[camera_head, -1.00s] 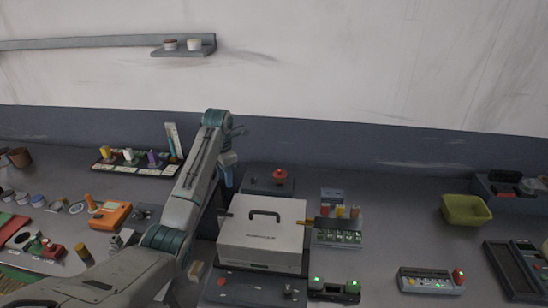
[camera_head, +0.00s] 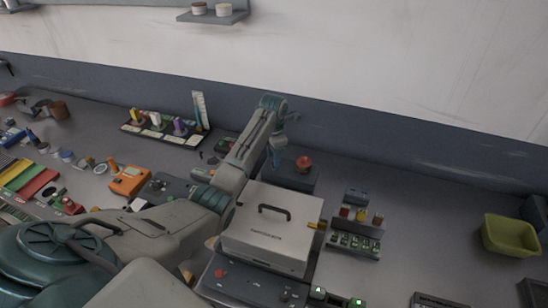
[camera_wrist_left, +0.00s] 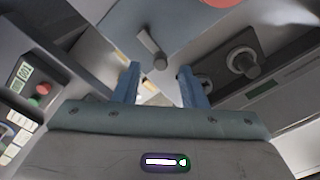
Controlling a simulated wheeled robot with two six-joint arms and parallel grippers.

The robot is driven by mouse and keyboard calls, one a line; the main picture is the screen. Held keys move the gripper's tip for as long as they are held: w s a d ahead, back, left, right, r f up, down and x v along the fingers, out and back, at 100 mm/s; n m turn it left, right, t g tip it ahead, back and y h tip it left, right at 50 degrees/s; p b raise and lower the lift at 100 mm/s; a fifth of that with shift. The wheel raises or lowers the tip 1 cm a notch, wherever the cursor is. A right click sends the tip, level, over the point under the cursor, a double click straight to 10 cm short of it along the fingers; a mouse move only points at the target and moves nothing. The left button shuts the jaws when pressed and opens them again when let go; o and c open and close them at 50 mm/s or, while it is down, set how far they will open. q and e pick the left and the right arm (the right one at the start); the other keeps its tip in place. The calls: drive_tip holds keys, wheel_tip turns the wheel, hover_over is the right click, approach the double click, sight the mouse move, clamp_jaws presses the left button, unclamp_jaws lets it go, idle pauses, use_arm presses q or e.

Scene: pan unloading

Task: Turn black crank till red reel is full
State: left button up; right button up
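My left gripper (camera_head: 275,157) reaches down behind the white box, beside a dark block with a round red part (camera_head: 303,163) on top. In the left wrist view its two blue fingers (camera_wrist_left: 160,85) are apart, with nothing seen clamped between them. Just beyond the fingertips is a short grey lever with a round end (camera_wrist_left: 152,48), which looks like a crank; its colour does not read clearly as black. A red round surface (camera_wrist_left: 215,2) is cut by the top edge and may be the reel. How full it is cannot be seen. My right gripper is not in view.
The white box with a black handle (camera_head: 270,232) stands close in front of the gripper. A knob (camera_wrist_left: 242,62) sits right of the fingers. A rack of small cylinders (camera_head: 355,238) is to the right, then bare table and a green bin (camera_head: 508,235). An orange device (camera_head: 129,181) lies left.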

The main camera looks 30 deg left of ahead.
use_arm(q)
wheel_tip(320, 180, down, 2)
drive_tip(key=shift+f, duration=0.45)
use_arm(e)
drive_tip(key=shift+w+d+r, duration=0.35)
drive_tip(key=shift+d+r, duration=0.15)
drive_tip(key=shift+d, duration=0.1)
